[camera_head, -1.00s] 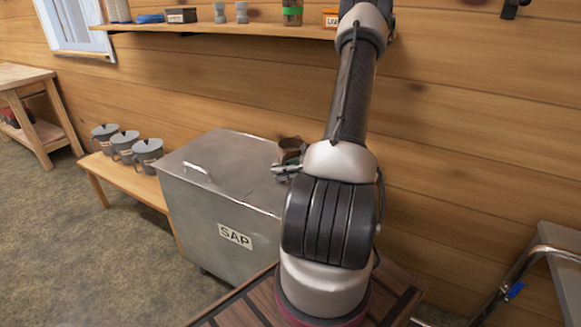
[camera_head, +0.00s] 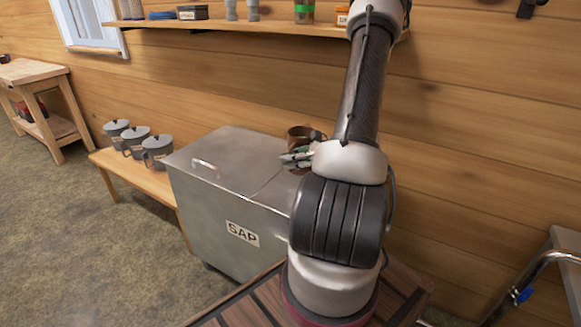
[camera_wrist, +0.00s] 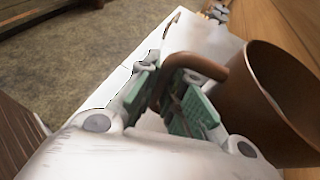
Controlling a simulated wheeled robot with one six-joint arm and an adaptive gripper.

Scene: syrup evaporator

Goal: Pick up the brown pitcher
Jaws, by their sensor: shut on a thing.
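The brown pitcher (camera_head: 299,137) shows in the head view above the far right corner of the metal SAP tank, partly hidden by my gripper and arm. In the wrist view the pitcher (camera_wrist: 270,100) fills the right side, with its rim to the right and its handle toward the middle. My gripper (camera_wrist: 185,95) has its green-padded fingers shut on the pitcher's handle. In the head view my gripper (camera_head: 297,157) is at the pitcher's near side. I cannot tell whether the pitcher's base touches the tank lid.
The SAP tank (camera_head: 222,200) has a lid handle on top. Several items stand on a wall shelf (camera_head: 240,25) above. Lidded grey pails (camera_head: 157,150) stand on a wooden bench (camera_head: 135,180) at the left. A wooden table (camera_head: 42,75) stands farther left. Open floor lies in front of the bench.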

